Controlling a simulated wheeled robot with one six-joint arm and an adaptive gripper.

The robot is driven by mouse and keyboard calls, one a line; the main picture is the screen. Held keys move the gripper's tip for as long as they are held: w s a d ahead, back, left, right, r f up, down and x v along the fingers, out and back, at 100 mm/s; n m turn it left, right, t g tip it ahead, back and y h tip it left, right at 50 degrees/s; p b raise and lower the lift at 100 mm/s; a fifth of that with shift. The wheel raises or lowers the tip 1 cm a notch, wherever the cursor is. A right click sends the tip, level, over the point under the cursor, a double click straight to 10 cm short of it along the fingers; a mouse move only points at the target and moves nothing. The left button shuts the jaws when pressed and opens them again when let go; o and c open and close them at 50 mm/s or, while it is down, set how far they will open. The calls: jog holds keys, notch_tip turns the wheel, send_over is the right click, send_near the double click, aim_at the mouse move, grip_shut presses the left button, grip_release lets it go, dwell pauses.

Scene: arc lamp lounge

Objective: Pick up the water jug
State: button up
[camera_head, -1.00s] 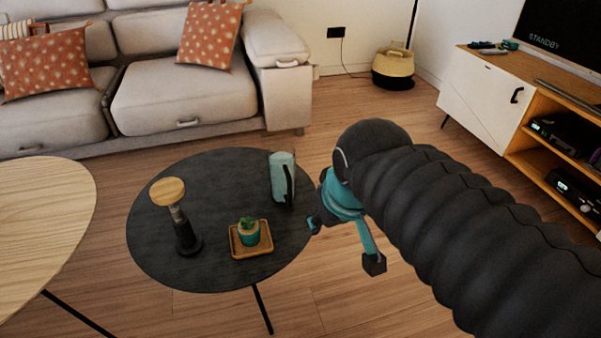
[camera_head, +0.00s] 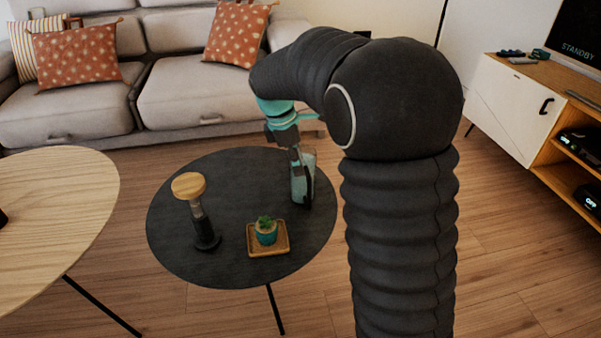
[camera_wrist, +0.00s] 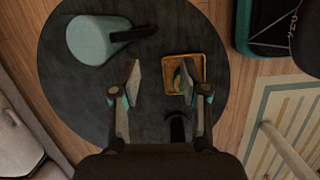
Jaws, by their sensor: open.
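The water jug (camera_head: 309,172) is pale teal with a dark handle and stands upright on the round black table (camera_head: 180,245), near its right edge. In the wrist view the jug (camera_wrist: 88,40) shows from above at the upper left, its handle pointing right. My gripper (camera_head: 292,146) is over the table, close above the jug, and one finger partly covers the jug in the head view. In the wrist view my gripper (camera_wrist: 160,84) is open, its fingers apart with nothing held; the jug lies beyond and left of the fingers.
A potted plant (camera_head: 266,231) sits on a small wooden tray (camera_head: 255,252) nearer the table's front. A black item with a round wooden top (camera_head: 188,185) stands left of it. A pale wooden table (camera_head: 60,200) is at left, a sofa (camera_head: 200,105) behind, a TV cabinet (camera_head: 510,105) at right.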

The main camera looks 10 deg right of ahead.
aim_at(307, 209)
jog(key=shift+n, duration=0.5)
jog(key=x, duration=0.5)
jog(key=w+x, duration=0.1)
jog(key=x, duration=0.4)
jog(key=b+x, duration=0.1)
jog(key=x, duration=0.4)
jog(key=shift+w+a+f, duration=0.15)
jog(key=shift+a, duration=0.05)
grip_shut()
